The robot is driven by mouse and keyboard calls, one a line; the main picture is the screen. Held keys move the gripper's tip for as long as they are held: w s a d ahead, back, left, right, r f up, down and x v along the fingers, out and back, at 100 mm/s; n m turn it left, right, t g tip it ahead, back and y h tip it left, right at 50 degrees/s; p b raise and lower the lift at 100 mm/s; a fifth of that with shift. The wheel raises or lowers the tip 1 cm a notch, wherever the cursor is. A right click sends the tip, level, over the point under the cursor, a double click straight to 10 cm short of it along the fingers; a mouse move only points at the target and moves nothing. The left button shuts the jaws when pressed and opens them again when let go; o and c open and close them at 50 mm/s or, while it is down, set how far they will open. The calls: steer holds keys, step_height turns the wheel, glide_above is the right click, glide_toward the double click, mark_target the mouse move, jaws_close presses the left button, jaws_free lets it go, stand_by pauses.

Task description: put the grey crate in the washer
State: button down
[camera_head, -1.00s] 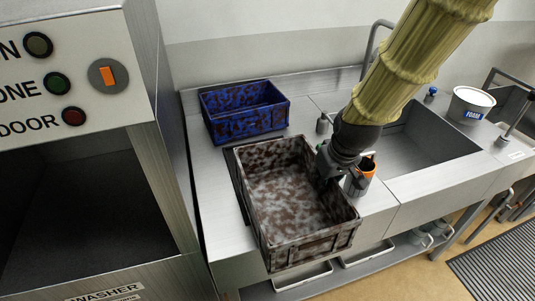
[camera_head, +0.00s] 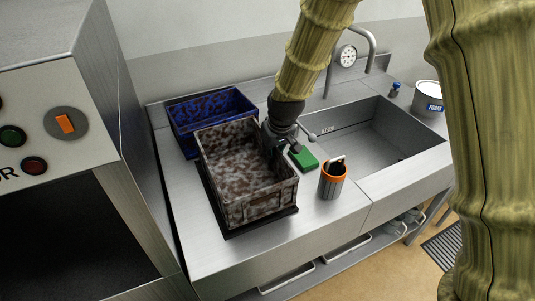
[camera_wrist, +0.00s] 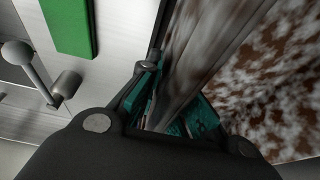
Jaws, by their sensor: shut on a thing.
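The grey crate (camera_head: 238,168), stained brown and empty, is over the steel counter beside the washer in the head view. My gripper (camera_head: 272,143) is shut on its right wall near the back corner. In the wrist view the gripper (camera_wrist: 170,105) has its teal-padded fingers on either side of the crate wall (camera_wrist: 205,60). A dark mat or tray edge shows under the crate; I cannot tell whether the crate touches it. The washer (camera_head: 75,230) is at the left with its dark opening in view.
A blue crate (camera_head: 183,143) stands close behind the grey one. An orange-rimmed container (camera_head: 332,180) and a green block (camera_head: 303,159) are right of it. A sink (camera_head: 385,140) and white tub (camera_head: 428,96) are further right. The washer's side post borders the counter.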

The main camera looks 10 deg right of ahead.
steer(key=shift+w+a+f, duration=0.1)
steer(key=shift+w+a, duration=0.1)
steer(key=shift+w, duration=0.35)
steer(key=shift+w+a, duration=0.15)
steer(key=shift+w, duration=0.4)
steer(key=shift+f+p, duration=1.05)
steer(key=shift+f, duration=0.7)
steer(key=shift+f, duration=0.15)
steer(key=c, duration=1.6)
jaws_free()
steer(key=shift+o, duration=0.4)
steer(key=shift+b+v, duration=1.45)
steer(key=shift+v, duration=4.6)
steer(key=f+b, duration=0.1)
steer(key=b, duration=0.3)
steer(key=shift+f, duration=0.4)
steer(key=shift+p+x, duration=0.65)
steer(key=shift+x, duration=2)
